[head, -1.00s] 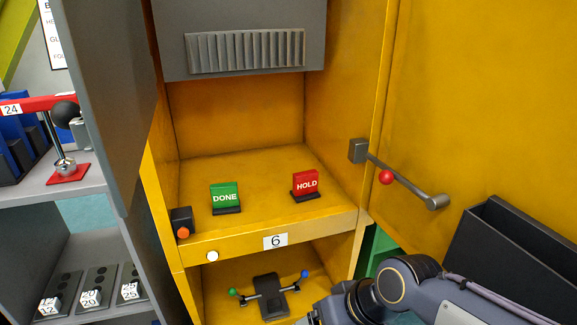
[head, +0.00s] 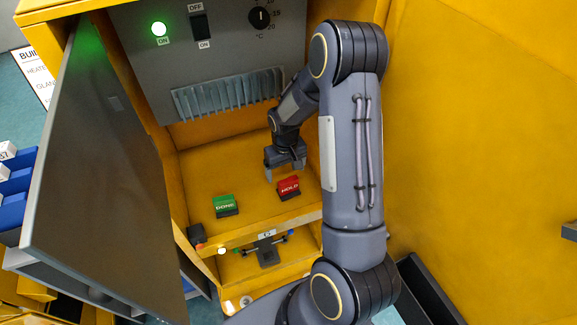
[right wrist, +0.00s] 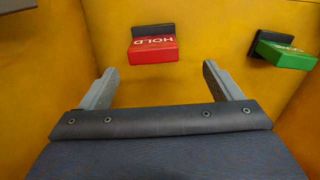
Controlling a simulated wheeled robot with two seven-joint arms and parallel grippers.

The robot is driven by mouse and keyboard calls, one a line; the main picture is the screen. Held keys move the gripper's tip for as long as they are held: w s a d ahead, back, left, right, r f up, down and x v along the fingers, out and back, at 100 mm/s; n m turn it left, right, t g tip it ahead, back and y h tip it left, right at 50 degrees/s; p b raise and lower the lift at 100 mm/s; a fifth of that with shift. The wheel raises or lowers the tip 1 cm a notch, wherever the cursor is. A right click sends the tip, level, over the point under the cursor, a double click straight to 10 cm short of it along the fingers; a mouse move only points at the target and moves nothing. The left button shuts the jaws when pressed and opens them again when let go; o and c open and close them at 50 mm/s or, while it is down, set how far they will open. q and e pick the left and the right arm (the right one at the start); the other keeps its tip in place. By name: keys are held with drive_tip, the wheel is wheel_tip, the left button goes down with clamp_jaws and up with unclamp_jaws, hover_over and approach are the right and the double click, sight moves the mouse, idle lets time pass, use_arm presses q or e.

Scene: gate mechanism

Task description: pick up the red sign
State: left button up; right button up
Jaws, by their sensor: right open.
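The red sign (head: 288,187) reads HOLD and stands on a dark base on the yellow shelf, right of the green DONE sign (head: 225,204). My right gripper (head: 285,172) is inside the yellow compartment, just behind and above the red sign. In the right wrist view the red sign (right wrist: 153,47) lies ahead of the two open fingers (right wrist: 155,82), roughly centred between them and apart from both. The green sign (right wrist: 287,54) is at the right there. My left gripper is not in view.
The yellow compartment's bare shelf (head: 200,175) surrounds the signs. A grey panel (head: 215,50) with a lit green light hangs above, with a finned vent (head: 228,95) below it. A grey door (head: 105,150) stands open at left. A yellow wall (head: 480,130) is at right.

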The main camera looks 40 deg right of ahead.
sight(288, 180)
drive_tip(key=f, duration=0.2)
drive_tip(key=f+p, duration=0.1)
drive_tip(key=f, duration=0.4)
drive_tip(key=shift+s+d+p, duration=0.25)
drive_tip(key=shift+d+p, duration=0.1)
drive_tip(key=shift+d, duration=0.05)
drive_tip(key=shift+f, duration=0.45)
drive_tip(key=c, duration=1.1)
drive_tip(key=shift+r, duration=0.1)
